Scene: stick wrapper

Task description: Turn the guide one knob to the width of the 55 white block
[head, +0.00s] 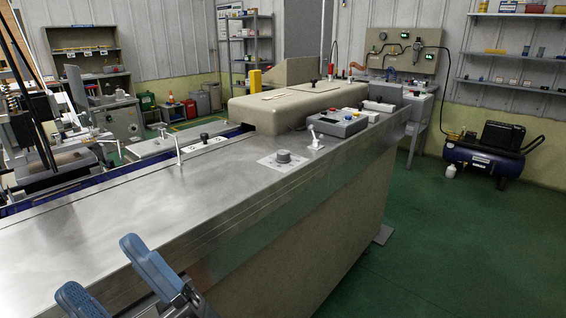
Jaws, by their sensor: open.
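A grey round knob (283,156) stands on a pale square dial plate (293,163) on the steel machine top. Its markings are too small to read, and I cannot tell from any label that it is guide one's. My gripper (106,270) is at the lower left, with two blue-padded fingers spread apart and nothing between them. It is well nearer to me than the knob and to its left, not touching it. I cannot make out a white block marked 55.
The steel machine top (130,225) is bare between gripper and knob. A small lever (315,139) and a grey control box (338,123) stand beyond the knob. A thin upright handle (178,150) is at its left. The green floor (455,245) on the right is clear.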

